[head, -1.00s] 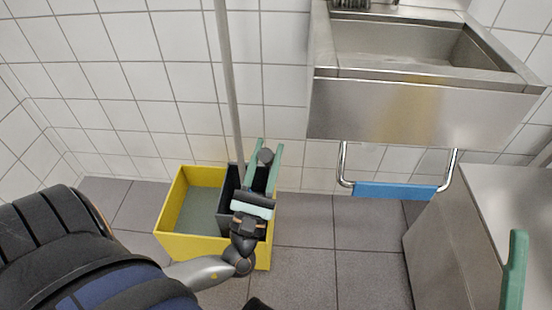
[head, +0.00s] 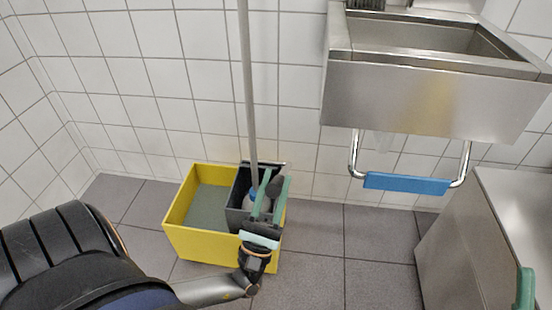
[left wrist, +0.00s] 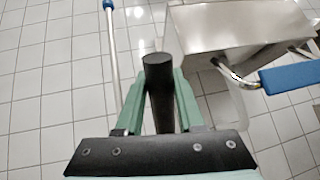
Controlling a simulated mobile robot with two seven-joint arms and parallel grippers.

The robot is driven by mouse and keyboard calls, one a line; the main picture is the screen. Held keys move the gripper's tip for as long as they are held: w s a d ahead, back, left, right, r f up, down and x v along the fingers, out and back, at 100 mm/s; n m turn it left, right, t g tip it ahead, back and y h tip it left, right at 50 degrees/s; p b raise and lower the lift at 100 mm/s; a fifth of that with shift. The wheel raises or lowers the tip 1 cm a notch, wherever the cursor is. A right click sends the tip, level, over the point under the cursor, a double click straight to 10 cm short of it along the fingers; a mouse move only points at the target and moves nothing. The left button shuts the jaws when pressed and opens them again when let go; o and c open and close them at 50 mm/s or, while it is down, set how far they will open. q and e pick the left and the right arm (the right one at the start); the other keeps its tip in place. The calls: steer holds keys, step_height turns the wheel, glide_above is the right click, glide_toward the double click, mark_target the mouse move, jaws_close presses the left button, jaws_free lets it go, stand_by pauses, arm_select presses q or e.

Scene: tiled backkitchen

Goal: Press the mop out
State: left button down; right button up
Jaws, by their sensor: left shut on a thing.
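The mop's long grey handle (head: 248,90) stands nearly upright, its lower end inside the dark wringer (head: 238,190) on the right part of the yellow bucket (head: 210,243). A small blue and white part shows at the foot of the handle; the mop head is mostly hidden. My left gripper (head: 273,184) is over the wringer's right side, its green fingers shut on a black round lever (head: 275,187). In the left wrist view the lever (left wrist: 159,75) stands between the fingers, with the mop handle (left wrist: 112,65) behind to the left. One green finger of my right gripper (head: 525,287) shows at the right edge.
A steel sink (head: 425,100) hangs on the tiled wall at the right, with a blue bar (head: 407,183) on metal tubing below it. A steel cabinet (head: 470,240) stands at the right. The grey floor (head: 350,240) between bucket and cabinet is clear.

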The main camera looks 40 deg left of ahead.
arm_select(q)
steer(key=shift+s+d+f+m+t+h, duration=0.2)
steer(key=shift+s+f, duration=0.1)
steer(key=shift+f, duration=0.25)
steer(key=shift+s+d+f+m+t+h, duration=0.1)
steer(key=shift+s+f+h, duration=0.15)
steer(key=shift+f, duration=0.25)
arm_select(e)
steer(key=shift+w, duration=0.1)
